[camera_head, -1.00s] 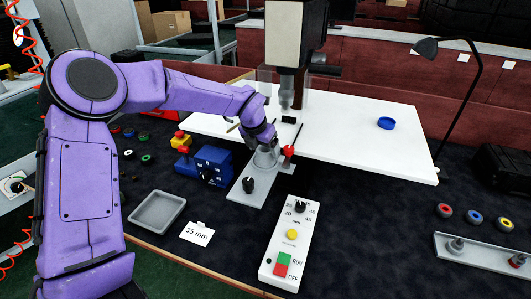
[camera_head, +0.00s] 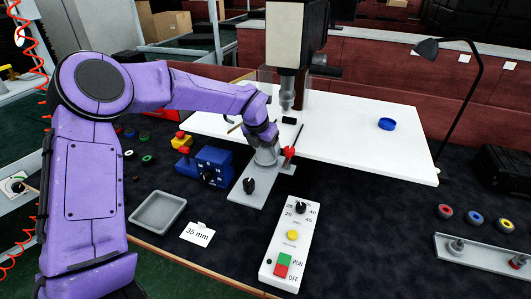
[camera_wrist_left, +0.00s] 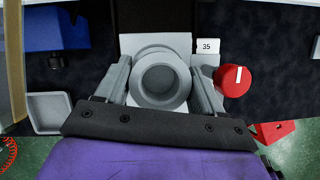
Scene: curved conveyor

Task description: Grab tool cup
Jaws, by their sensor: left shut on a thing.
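The grey tool cup (camera_head: 267,155) is at the grey base plate under the press, in the middle of the head view. The wrist view shows its round rim and dark hollow (camera_wrist_left: 159,79) from above, between the fingers. My left gripper (camera_wrist_left: 162,88) is shut on the cup, with one grey finger against each side. In the head view my purple left wrist hides part of the cup. Whether the cup's bottom touches the plate (camera_head: 248,196) cannot be told. My right gripper is not in view.
The press head (camera_head: 293,40) hangs just above and behind the cup. A red knob (camera_wrist_left: 232,80) is close at its right in the wrist view. A blue box (camera_head: 206,166), a grey tray (camera_head: 158,212) and a control panel (camera_head: 289,245) stand around. The white table (camera_head: 350,135) is mostly bare.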

